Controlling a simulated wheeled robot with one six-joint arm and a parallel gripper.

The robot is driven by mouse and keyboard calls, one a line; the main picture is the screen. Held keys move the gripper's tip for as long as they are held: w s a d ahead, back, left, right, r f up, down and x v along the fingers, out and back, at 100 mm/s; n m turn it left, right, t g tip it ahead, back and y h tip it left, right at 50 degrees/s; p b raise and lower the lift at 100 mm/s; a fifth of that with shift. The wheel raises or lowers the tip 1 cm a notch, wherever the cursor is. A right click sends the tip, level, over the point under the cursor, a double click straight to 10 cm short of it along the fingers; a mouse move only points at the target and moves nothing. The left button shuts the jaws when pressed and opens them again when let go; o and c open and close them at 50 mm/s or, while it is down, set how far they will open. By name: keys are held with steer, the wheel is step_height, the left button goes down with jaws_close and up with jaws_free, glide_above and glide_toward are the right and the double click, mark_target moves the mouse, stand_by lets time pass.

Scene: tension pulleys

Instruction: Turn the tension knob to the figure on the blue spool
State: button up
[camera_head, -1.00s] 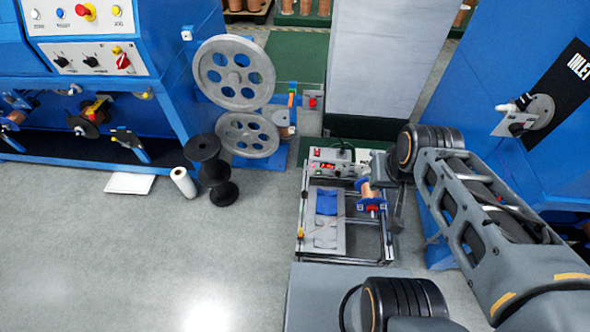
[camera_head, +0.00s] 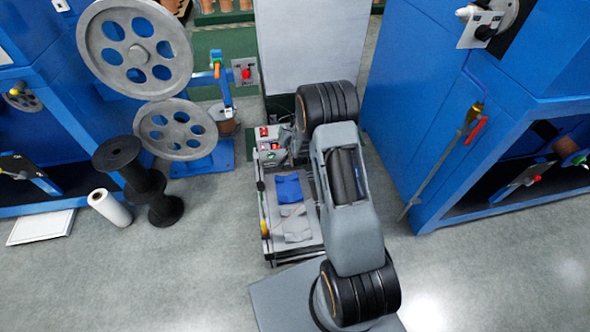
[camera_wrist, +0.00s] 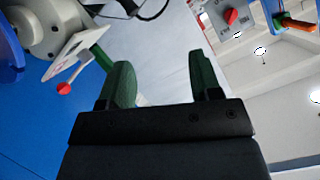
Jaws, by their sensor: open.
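A red knob on a small grey plate (camera_head: 245,72) stands beside the upright blue and orange arm, right of the upper grey wheel in the head view. A red knob on a grey plate (camera_wrist: 231,15) also shows at the top of the wrist view; its markings are too small to read. My gripper (camera_wrist: 160,75) has two dark green fingers, spread apart with nothing between them. It is hidden behind my arm in the head view. The blue-flanged spool is not visible now, and I cannot read any figure on it.
Two grey wheels (camera_head: 133,48) and black spools (camera_head: 148,182) stand at left. A tray with blue pieces (camera_head: 289,188) lies beside my arm. A blue cabinet (camera_head: 425,130) fills the right. In the wrist view a red-tipped rod (camera_wrist: 64,88) stands at left.

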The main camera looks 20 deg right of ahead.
steer(key=s+d+f+m+t+b, duration=0.1)
steer(key=f+b, duration=0.2)
steer(key=f, duration=0.5)
steer(key=s+d+f+m+t+h+b, duration=0.1)
steer(key=f+b, duration=0.2)
steer(key=f, duration=0.5)
steer(key=s+d+f+m+t+b, duration=0.1)
steer(key=f+t+b, duration=0.1)
steer(key=f, duration=0.7)
steer(key=shift+s+d+b, duration=0.1)
steer(key=shift+s+b, duration=0.05)
steer(key=shift+b, duration=0.25)
steer(key=shift+w+d+r+b, duration=0.1)
steer(key=shift+w+d+b, duration=0.55)
steer(key=shift+w, duration=1.45)
steer(key=shift+w+d+b, duration=0.2)
steer(key=shift+w+b, duration=0.9)
steer(key=shift+w, duration=1)
steer(key=shift+w+d+r+b, duration=0.1)
steer(key=shift+w+d+b, duration=0.55)
steer(key=shift+w, duration=1.45)
steer(key=shift+a, duration=0.25)
steer(key=c, duration=0.5)
steer(key=shift+s+d+f+h, duration=0.1)
steer(key=shift+f+h, duration=0.05)
steer(key=shift+h, duration=0.25)
steer(key=shift+c, duration=1.3)
